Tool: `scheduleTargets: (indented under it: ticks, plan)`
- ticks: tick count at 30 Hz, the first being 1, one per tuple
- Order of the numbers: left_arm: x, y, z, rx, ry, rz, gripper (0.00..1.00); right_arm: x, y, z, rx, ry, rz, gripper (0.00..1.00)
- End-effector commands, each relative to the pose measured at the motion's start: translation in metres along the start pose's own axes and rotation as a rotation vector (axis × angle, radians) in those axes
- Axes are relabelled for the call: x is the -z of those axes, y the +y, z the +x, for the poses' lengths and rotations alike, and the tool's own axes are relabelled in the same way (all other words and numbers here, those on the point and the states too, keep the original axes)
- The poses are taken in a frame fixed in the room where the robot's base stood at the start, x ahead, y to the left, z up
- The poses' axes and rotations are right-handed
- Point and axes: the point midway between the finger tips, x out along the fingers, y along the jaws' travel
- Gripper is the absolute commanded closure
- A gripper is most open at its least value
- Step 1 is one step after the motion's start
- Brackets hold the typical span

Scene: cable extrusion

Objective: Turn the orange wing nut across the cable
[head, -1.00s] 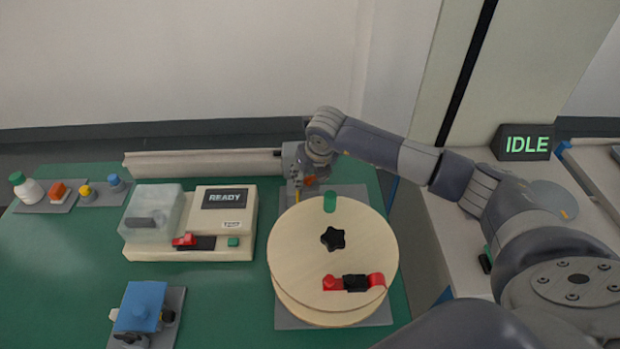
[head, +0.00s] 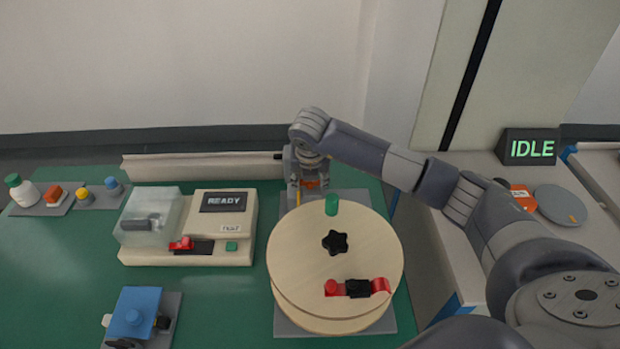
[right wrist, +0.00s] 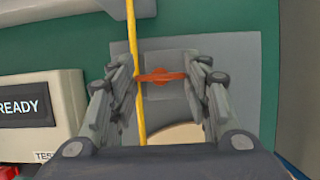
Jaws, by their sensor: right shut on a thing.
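The orange wing nut (right wrist: 162,77) lies crosswise between the fingers of my right gripper (right wrist: 162,84) in the right wrist view. My right gripper is shut on its two ends. The yellow cable (right wrist: 132,40) runs lengthwise past the left end of the wing nut, close to the left finger. In the head view my right gripper (head: 308,182) is behind the round spool (head: 300,255), with a bit of the orange wing nut (head: 312,184) showing. A short piece of yellow cable (head: 298,197) shows there too. My left gripper is not in view.
The wooden spool has a black star knob (head: 335,242), a green peg (head: 332,204) and a red clamp (head: 358,288) on top. A beige tester (head: 225,212) reading READY stands left. A blue-topped fixture (head: 138,312) is at front left. A sign reads IDLE (head: 532,149).

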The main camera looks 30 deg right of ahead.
Motion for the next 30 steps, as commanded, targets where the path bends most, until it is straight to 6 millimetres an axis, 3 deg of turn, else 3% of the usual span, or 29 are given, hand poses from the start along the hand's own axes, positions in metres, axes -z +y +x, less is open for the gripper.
scheduleTargets:
  ticks: [5, 6, 8, 20, 23, 30]
  plan:
    - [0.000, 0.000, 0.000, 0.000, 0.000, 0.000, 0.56, -0.001, 0.000, -0.001, -0.001, -0.002, 0.003, 0.79]
    - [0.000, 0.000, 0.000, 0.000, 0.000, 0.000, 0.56, -0.001, 0.000, -0.001, -0.001, -0.002, 0.002, 0.46]
    - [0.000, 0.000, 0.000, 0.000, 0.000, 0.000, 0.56, -0.001, 0.000, -0.001, -0.001, -0.002, 0.002, 0.35]
    - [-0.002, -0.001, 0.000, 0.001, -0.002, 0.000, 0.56, -0.001, 0.000, -0.004, -0.001, -0.001, 0.000, 0.35]
    - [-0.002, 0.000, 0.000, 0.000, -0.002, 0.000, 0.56, -0.001, 0.001, -0.015, -0.003, -0.003, -0.001, 0.35]
    - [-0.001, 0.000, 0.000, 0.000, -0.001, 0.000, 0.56, -0.002, 0.001, -0.065, -0.003, -0.005, -0.002, 0.35]
